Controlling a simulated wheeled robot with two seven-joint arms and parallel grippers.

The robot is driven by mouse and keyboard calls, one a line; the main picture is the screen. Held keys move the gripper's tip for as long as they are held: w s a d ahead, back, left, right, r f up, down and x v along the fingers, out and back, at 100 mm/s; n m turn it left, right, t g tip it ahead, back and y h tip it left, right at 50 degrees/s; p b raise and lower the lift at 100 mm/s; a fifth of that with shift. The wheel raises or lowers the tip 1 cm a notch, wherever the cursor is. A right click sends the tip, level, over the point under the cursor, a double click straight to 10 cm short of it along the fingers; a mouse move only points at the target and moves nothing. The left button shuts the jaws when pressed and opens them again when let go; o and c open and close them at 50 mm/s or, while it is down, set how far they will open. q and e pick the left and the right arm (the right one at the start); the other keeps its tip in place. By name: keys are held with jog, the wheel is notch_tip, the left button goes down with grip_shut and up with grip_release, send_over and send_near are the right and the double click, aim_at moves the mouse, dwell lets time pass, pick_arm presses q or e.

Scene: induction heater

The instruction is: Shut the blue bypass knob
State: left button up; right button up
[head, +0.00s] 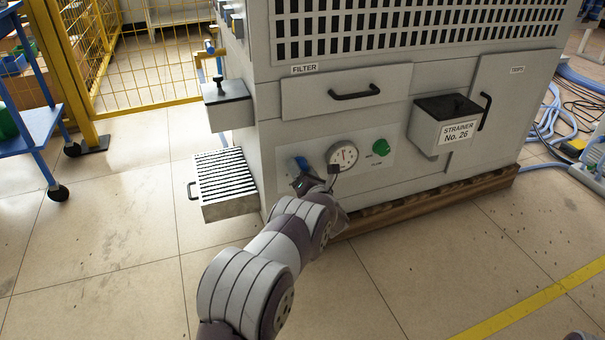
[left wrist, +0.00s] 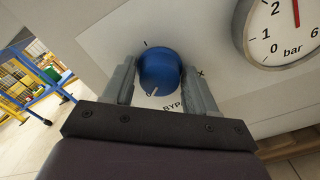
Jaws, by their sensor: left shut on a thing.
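The blue bypass knob (left wrist: 160,70) sits on the grey panel, with a white pointer line on it directed to the lower left. In the head view the blue knob (head: 301,163) shows just above my gripper, left of the gauge. My left gripper (left wrist: 160,80) has its two fingers on either side of the knob and is shut on it. In the head view my left gripper (head: 308,180) is at the panel and partly covers the knob's surroundings. The lettering below the knob is partly hidden by the gripper.
A round pressure gauge (head: 342,156) in bar is close right of the knob; it also shows in the wrist view (left wrist: 284,28). A green knob (head: 380,147) is further right. A strainer box (head: 446,122) juts out at right, and a slatted tray (head: 228,208) juts out at left.

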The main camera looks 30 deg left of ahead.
pick_arm(q)
jog(key=shift+f+n, duration=0.2)
jog(key=shift+n, duration=0.4)
jog(key=shift+b, duration=0.3)
jog(key=o, duration=0.9)
jog(key=shift+r+n, duration=0.15)
jog(key=shift+n, duration=0.15)
jog(key=p+v, duration=0.7)
jog(key=v, duration=0.5)
jog(key=shift+s+d, duration=0.25)
jog(key=shift+s, duration=0.1)
